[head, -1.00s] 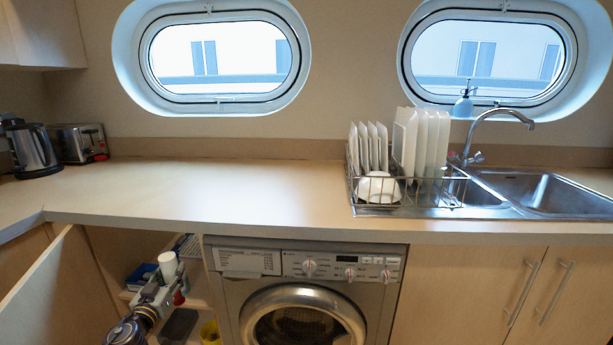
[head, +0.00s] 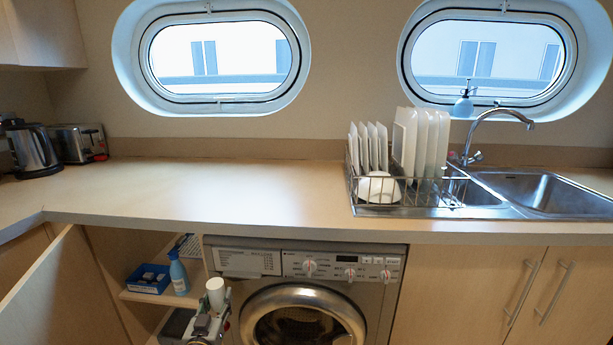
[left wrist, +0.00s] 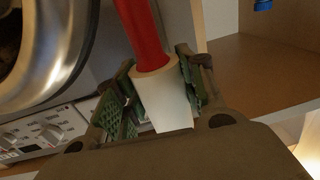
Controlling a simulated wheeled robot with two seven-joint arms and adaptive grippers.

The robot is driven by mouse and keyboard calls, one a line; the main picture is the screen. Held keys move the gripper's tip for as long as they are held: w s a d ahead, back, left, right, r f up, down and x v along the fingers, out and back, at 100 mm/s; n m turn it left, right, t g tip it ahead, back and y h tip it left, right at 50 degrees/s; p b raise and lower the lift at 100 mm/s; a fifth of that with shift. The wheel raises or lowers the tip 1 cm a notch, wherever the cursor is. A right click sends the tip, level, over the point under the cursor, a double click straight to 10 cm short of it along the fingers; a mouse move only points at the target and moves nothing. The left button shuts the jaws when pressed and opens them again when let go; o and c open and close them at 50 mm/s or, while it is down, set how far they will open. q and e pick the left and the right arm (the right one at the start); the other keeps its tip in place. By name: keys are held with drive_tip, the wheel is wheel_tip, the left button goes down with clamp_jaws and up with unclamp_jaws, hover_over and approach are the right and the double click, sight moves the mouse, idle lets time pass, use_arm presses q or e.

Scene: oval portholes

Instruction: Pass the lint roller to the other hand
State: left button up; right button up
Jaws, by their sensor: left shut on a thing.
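The lint roller has a white roll (head: 215,288) and, in the left wrist view, a red handle (left wrist: 142,30). My left gripper (head: 216,306) is shut on the white roll, in front of the washing machine's left side and below the countertop. In the left wrist view, the green-padded fingers of the left gripper (left wrist: 158,95) lie on both sides of the white roll, and the red handle points away from the palm. In the head view the handle is hidden. My right gripper is not in view.
An open cupboard left of the washing machine (head: 305,262) has a shelf (head: 160,297) with a blue box (head: 148,279) and a blue spray bottle (head: 179,273). Its door (head: 45,295) stands open. The countertop (head: 210,190) is clear between toaster (head: 78,143) and dish rack (head: 375,190).

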use_arm(q)
drive_tip(key=shift+s+d+f, duration=0.6)
drive_tip(key=shift+d+f, duration=0.3)
drive_tip(key=shift+s+d+f, duration=0.6)
drive_tip(key=shift+d+f, duration=0.25)
drive_tip(key=shift+f, duration=0.05)
drive_tip(key=shift+d+r, duration=0.1)
drive_tip(key=shift+w+d+r+m+g+h, duration=0.55)
drive_tip(key=shift+d+r+m+h, duration=1.1)
drive_tip(key=shift+d+r, duration=1.35)
drive_tip(key=shift+w+d+r+m+g+h, duration=0.3)
drive_tip(key=shift+d+r+m+g+h, duration=0.65)
drive_tip(key=shift+d+r+h, duration=1.65)
drive_tip(key=shift+w+d+r+m+g+h, duration=0.5)
drive_tip(key=shift+d+r+m+h, duration=1)
drive_tip(key=shift+d+r, duration=1.9)
drive_tip(key=shift+s+d, duration=0.1)
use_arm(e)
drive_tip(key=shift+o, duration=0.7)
